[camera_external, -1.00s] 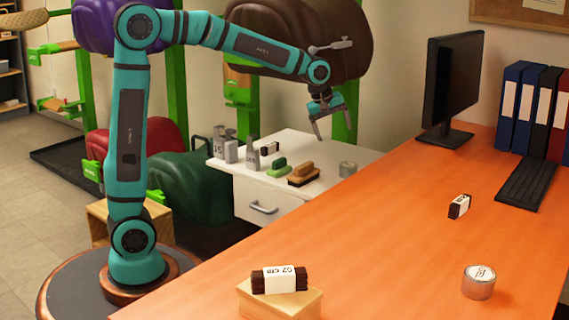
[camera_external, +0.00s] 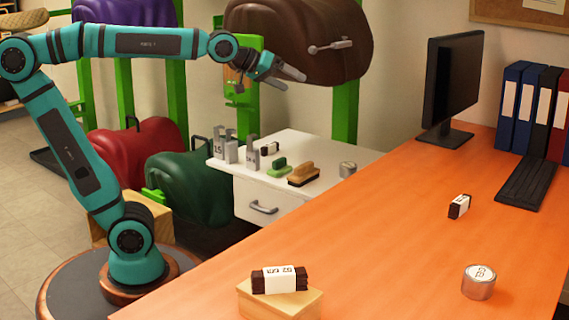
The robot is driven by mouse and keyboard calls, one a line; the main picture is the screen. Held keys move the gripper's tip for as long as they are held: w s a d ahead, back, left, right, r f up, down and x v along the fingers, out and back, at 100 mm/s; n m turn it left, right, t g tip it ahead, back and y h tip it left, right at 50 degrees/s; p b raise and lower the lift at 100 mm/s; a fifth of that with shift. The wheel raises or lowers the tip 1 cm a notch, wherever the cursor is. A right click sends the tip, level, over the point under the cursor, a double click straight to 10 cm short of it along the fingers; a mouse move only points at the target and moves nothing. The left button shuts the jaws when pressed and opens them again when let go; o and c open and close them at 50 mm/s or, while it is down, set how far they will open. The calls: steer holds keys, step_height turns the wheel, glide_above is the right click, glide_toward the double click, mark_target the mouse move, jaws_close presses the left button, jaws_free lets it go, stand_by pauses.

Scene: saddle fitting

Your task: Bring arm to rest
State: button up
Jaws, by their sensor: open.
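My gripper (camera_external: 291,81) is open and empty. It points to the right and slightly down in front of the brown saddle (camera_external: 270,40), well above the white cabinet (camera_external: 335,150). I cannot tell how far it is from the brown saddle.
The orange desk (camera_external: 390,235) holds a wooden block (camera_external: 280,303) with a dark labelled bundle (camera_external: 280,280), a tin (camera_external: 479,282), a small dark labelled item (camera_external: 459,206), a monitor (camera_external: 450,85) and a keyboard (camera_external: 527,182). Brushes (camera_external: 303,174) and grey weights (camera_external: 225,150) stand on the cabinet.

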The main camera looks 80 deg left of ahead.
steer(key=s+d+r+m+t, duration=0.2)
steer(key=s+d+r+m, duration=0.1)
steer(key=s, duration=0.4)
steer(key=s+d+r+m+t+h, duration=0.1)
steer(key=s+d+r+m+t, duration=0.2)
steer(key=s, duration=0.5)
steer(key=shift+s+m, duration=0.25)
steer(key=shift+m, duration=0.45)
steer(key=shift+r, duration=0.1)
